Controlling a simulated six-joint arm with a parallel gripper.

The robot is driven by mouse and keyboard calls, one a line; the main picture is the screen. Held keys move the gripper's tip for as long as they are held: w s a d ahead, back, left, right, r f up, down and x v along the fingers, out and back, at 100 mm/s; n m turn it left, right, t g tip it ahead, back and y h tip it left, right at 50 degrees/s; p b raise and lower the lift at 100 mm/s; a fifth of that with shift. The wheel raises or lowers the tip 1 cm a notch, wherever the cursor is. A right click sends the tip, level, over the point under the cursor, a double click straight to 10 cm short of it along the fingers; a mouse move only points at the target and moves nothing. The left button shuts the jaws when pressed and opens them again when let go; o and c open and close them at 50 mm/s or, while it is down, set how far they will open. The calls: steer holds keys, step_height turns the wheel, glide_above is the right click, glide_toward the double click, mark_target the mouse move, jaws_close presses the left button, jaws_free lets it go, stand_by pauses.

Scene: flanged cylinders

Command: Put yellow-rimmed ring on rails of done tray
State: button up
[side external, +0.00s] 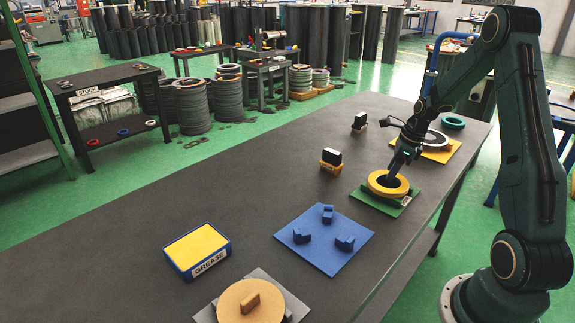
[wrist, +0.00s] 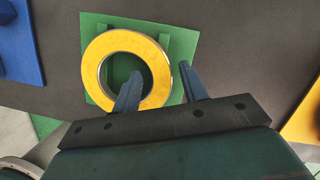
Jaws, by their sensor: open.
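The yellow-rimmed ring (side external: 385,192) lies flat on the green tray (side external: 362,201) and appears to rest on its rails. In the wrist view the ring (wrist: 97,53) is whole except where a finger covers part of it, and the green tray (wrist: 186,36) shows a raised rail on each side. My gripper (wrist: 160,69) is open and points down at the ring. One blue finger is over the ring's hole and the other is outside the rim, so the ring's wall lies between them. I cannot tell whether either finger touches it.
A blue plate (side external: 326,256) with several upright blocks lies nearer the camera. A yellow tray (side external: 440,155) with a grey ring stands behind. Small black blocks (side external: 331,158), a GREASE box (side external: 197,248) and a tan disc (side external: 240,308) are also on the table.

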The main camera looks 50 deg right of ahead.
steer(key=shift+r, duration=0.15)
steer(key=v, duration=1.2)
stand_by(0.4)
steer(key=s+a+r+n, duration=0.1)
steer(key=a+r+n, duration=0.2)
steer(key=a+n, duration=0.25)
steer(key=a+r+n+h, duration=0.1)
steer(key=a+r+n, duration=0.25)
steer(key=a, duration=0.35)
steer(key=s+a+r+n, duration=0.1)
steer(key=a+r+n, duration=0.2)
steer(key=a+n, duration=0.35)
steer(key=s+a+n+t, duration=0.2)
steer(key=s+a+n, duration=1)
steer(key=n, duration=0.4)
steer(key=shift+s+a+r+t, duration=0.25)
steer(key=shift+a+r+t, duration=0.1)
steer(key=shift+t, duration=0.05)
